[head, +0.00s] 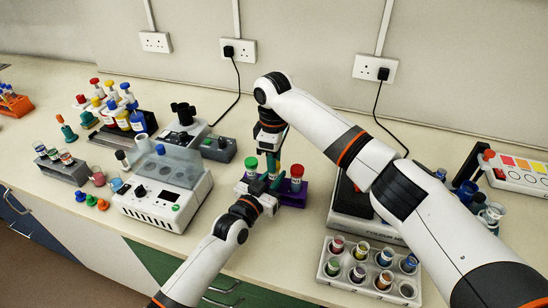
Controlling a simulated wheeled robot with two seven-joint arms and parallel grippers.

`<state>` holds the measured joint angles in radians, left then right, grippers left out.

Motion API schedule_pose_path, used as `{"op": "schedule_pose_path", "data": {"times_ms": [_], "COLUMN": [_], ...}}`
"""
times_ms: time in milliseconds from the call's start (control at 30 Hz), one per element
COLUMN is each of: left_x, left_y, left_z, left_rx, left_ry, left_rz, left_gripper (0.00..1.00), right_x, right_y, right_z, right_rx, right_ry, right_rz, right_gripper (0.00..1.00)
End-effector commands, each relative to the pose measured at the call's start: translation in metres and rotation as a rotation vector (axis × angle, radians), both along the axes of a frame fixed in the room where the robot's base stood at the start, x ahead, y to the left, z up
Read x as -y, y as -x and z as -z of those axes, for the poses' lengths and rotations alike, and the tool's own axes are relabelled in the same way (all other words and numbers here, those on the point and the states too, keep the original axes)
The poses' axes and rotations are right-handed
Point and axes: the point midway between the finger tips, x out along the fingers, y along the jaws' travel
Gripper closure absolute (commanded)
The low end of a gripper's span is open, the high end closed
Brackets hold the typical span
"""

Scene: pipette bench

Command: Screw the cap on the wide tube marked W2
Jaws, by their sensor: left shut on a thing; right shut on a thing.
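A purple rack (292,199) stands mid-bench. It holds a green-capped tube (251,169) at left and a red-capped tube (296,178) at right, both upright. My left gripper (264,188) is at the front of the rack, shut on a tube between those two; the fingers hide most of it. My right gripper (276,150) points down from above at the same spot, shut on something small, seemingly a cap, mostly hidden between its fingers. I cannot tell whether cap and tube touch. The marking W2 is not legible.
A white machine with a clear lid (160,200) stands left of the rack. A white tray of several coloured pots (328,268) is in front at right. Loose blue, green and orange caps (91,200) lie at left. A dark box (218,149) stands behind. My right arm covers the right side.

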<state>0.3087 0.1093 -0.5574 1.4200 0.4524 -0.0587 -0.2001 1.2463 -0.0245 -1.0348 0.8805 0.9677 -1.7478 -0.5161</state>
Motion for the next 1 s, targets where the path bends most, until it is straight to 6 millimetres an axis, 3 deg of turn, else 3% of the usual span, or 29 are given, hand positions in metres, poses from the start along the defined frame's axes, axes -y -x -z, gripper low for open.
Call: {"op": "schedule_pose_path", "data": {"times_ms": [1000], "left_x": [0.0005], "left_y": [0.0008], "left_z": [0.0015], "left_rx": [-0.003], "left_ry": [-0.002], "left_rz": [0.001], "left_gripper": [1.00], "right_x": [-0.0030], "right_y": [0.0000], "right_z": [0.0004], "right_rx": [-0.005], "right_ry": [-0.001], "right_rz": [2.317], "right_gripper": [0.91]}}
